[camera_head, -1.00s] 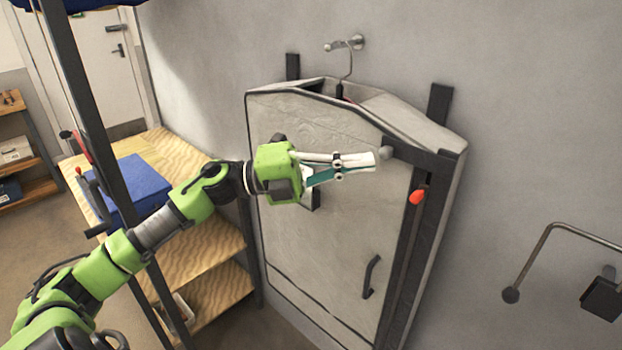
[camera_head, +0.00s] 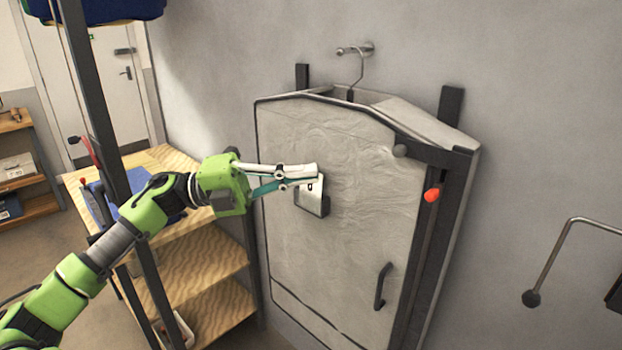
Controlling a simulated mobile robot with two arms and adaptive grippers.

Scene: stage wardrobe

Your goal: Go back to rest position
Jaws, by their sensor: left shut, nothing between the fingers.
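My left gripper (camera_head: 316,173) is shut and empty, with its fingertips in front of the upper left of the grey garment bag (camera_head: 345,250). The left arm reaches in from the lower left. The bag hangs upright on the wall from a hanger on a metal hook (camera_head: 357,49). A small white card in a dark holder (camera_head: 325,205) sits on the bag's front, partly hidden by the fingertips. I cannot tell whether the fingertips touch the bag or the card. My right gripper is not in view.
A wooden shelf unit (camera_head: 195,265) with dark posts stands left of the bag, with a blue item (camera_head: 140,182) on its top board. A bent metal rod (camera_head: 552,250) sticks out at the right.

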